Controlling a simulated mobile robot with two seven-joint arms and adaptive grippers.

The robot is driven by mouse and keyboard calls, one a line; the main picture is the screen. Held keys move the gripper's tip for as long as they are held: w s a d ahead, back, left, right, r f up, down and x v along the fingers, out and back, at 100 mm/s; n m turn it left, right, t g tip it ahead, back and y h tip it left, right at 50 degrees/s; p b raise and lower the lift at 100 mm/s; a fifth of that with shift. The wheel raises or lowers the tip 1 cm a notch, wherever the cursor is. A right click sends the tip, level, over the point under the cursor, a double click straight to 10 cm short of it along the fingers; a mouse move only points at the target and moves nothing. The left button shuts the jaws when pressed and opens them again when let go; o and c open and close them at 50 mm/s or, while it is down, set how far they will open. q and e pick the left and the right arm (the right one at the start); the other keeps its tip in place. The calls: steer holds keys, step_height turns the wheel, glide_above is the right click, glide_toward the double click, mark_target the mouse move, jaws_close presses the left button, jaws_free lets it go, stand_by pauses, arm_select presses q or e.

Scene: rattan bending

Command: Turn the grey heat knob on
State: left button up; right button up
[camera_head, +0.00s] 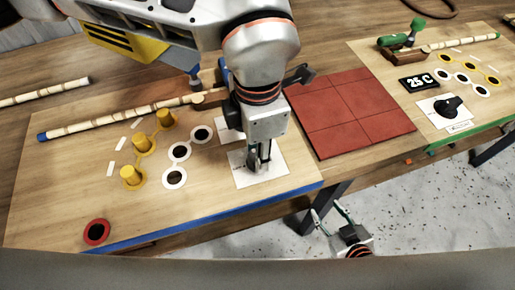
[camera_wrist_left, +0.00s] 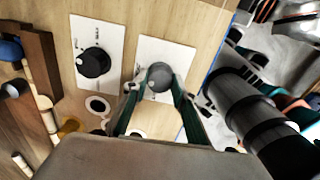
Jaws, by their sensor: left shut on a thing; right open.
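The grey heat knob (camera_wrist_left: 160,76) sits on a white plate (camera_wrist_left: 180,55) in the left wrist view. My left gripper (camera_wrist_left: 156,88) has one finger on each side of it and is shut on it. In the head view my left gripper (camera_head: 259,160) points down over the white plate (camera_head: 272,182) near the blue front edge, and it hides the grey knob. My right gripper (camera_head: 332,219) is open and empty, low over the floor in front of the table.
A black knob (camera_wrist_left: 93,62) is on the neighbouring plate. Yellow pegs (camera_head: 132,175), a rattan pole (camera_head: 130,120) and a red ring (camera_head: 96,232) are to the left. A red tiled pad (camera_head: 350,110), a "25 C" display (camera_head: 419,82) and another black knob (camera_head: 448,105) are to the right.

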arm_select(q)
steer(key=shift+m, duration=1.6)
steer(key=o, duration=1.1)
step_height(320, 180, up, 12)
